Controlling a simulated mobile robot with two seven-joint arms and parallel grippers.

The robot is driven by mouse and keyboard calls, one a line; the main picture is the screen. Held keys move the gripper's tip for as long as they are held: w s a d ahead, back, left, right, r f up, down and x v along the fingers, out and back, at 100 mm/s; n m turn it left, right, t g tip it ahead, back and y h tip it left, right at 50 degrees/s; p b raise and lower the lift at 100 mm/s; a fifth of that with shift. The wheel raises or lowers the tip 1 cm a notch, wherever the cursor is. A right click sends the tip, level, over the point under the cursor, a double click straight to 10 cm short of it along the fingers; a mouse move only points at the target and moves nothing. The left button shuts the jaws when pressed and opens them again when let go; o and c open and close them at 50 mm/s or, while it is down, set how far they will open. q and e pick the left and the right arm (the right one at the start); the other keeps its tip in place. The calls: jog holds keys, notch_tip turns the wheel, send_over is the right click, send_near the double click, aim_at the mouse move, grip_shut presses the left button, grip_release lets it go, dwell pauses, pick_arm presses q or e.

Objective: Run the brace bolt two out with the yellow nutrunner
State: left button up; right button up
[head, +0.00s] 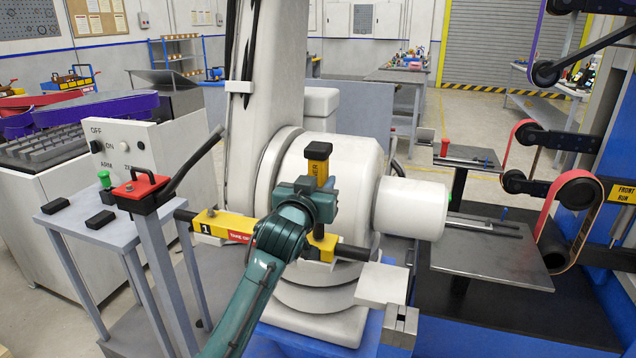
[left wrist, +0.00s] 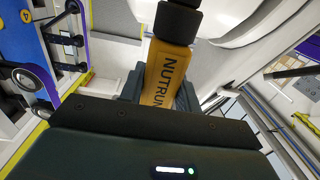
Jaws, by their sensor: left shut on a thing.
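My left gripper (head: 318,200) is shut around the yellow nutrunner (head: 317,168), which stands roughly upright with its black end on top. The left wrist view shows the nutrunner (left wrist: 172,72) between the jaws, its lettering facing the camera. Below it, a yellow brace (head: 212,224) marked "1" and "TAKE OFF" crosses in front of the white round machine housing (head: 335,165). My gripper and forearm cover the brace's middle. Its right yellow part shows beside the gripper, with a black end beyond. Bolt two cannot be made out, nor whether the nutrunner's lower end touches anything. My right gripper is out of view.
A red-topped post with a dark lever (head: 140,187) and a small grey table (head: 75,222) stand left of my arm. A white cylinder (head: 413,208) juts right from the housing. A belt machine (head: 580,190) and grey plate (head: 490,262) stand at right.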

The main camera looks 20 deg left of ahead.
pick_arm(q)
jog(key=shift+r, duration=0.2)
jog(key=shift+f, duration=0.15)
dwell(0.3)
jog(key=shift+f, duration=0.4)
